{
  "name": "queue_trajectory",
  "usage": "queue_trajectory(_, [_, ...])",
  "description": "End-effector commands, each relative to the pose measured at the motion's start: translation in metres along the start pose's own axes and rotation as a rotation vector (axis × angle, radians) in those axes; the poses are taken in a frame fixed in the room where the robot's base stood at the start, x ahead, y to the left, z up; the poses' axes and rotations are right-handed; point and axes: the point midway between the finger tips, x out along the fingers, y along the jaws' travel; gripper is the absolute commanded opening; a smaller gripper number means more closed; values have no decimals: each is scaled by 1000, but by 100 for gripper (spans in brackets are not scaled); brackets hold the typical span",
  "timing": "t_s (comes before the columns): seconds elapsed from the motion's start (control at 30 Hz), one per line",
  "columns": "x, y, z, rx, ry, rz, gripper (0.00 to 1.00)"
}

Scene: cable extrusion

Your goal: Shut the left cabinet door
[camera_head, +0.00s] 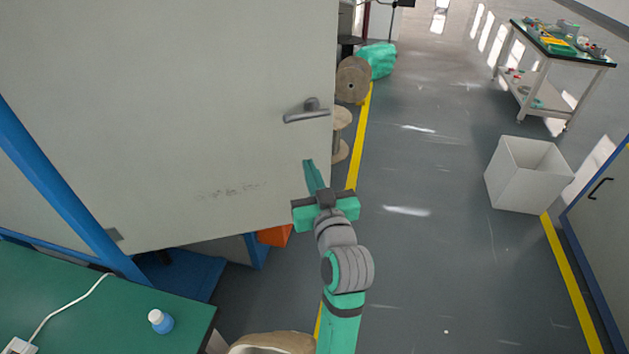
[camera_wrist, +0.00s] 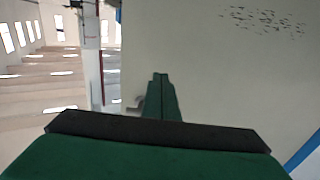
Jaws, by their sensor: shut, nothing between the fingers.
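The left cabinet door (camera_head: 190,110) is a large pale grey panel filling the upper left of the head view. It stands swung open, with a grey lever handle (camera_head: 306,111) near its right edge. My gripper (camera_head: 308,163) is shut and empty, in front of the door below the handle, close to the right edge. In the wrist view the shut green fingers (camera_wrist: 160,78) point along the door's face (camera_wrist: 220,70). I cannot tell whether the fingertips touch the door. The cabinet interior is mostly hidden behind the door.
A green table (camera_head: 60,300) with a small blue-and-white bottle (camera_head: 161,321) is at lower left. Cable spools (camera_head: 352,80) and a green bag (camera_head: 378,60) stand beyond the door. A white bin (camera_head: 528,175) and a parts table (camera_head: 560,45) are at right. The middle floor is clear.

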Motion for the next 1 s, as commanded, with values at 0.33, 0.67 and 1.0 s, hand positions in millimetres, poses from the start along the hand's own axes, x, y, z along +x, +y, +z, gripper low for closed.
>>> queue_trajectory(0.33, [59, -1, 0, 0, 0, 0, 0])
queue_trajectory(0.67, [76, 0, 0, 0, 0, 0, 0])
queue_trajectory(1.0, [77, 1, 0, 0, -1, 0, 0])
